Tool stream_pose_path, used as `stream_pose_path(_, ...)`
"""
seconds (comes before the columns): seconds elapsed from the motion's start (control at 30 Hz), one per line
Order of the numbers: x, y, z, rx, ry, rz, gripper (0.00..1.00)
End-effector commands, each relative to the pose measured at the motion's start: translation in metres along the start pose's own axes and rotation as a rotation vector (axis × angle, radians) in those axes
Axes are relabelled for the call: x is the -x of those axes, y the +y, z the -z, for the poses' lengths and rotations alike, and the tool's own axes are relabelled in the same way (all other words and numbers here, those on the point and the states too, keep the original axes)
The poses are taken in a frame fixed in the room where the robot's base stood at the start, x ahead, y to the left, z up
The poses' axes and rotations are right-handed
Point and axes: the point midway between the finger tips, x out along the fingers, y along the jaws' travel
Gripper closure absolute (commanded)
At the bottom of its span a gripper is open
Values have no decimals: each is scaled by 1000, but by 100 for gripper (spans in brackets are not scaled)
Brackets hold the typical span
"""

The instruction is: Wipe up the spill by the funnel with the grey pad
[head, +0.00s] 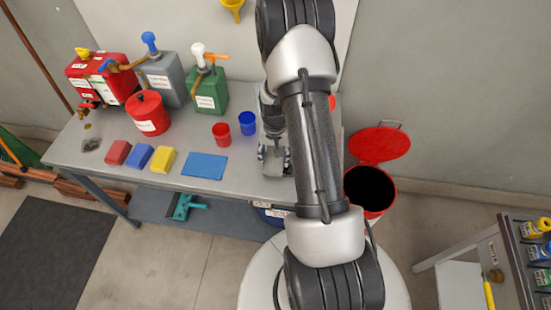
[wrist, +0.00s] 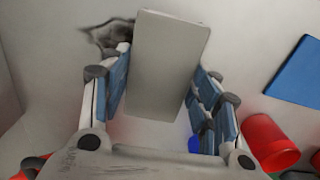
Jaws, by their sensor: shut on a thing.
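My gripper (head: 274,154) is over the right part of the bench, partly hidden by my own arm in the head view. In the wrist view its fingers (wrist: 160,75) are shut on the grey pad (wrist: 168,55), a plain light-grey block. A dark, irregular spill (wrist: 100,36) shows beside the pad and left finger; whether the pad touches the bench or the spill is unclear. My arm hides this spot in the head view. Another dark patch (head: 91,145) lies at the bench's left end. A yellow funnel (head: 232,7) shows on the wall panel at the top.
Red (head: 221,133) and blue (head: 247,123) cups stand left of my gripper, near a flat blue mat (head: 205,166). Red, blue and yellow blocks (head: 140,157) lie farther left. Several cans (head: 158,78) line the back. An open red bin (head: 370,190) stands beyond the right end.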

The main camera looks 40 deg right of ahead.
Motion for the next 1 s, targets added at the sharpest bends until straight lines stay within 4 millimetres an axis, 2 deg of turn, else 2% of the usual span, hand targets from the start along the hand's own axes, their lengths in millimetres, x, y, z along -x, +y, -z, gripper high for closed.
stream_pose_path(0.53, 51, -7, 4, 7, -1, 0, 63)
stream_pose_path(1.0, 54, -7, 4, 8, -2, -1, 63)
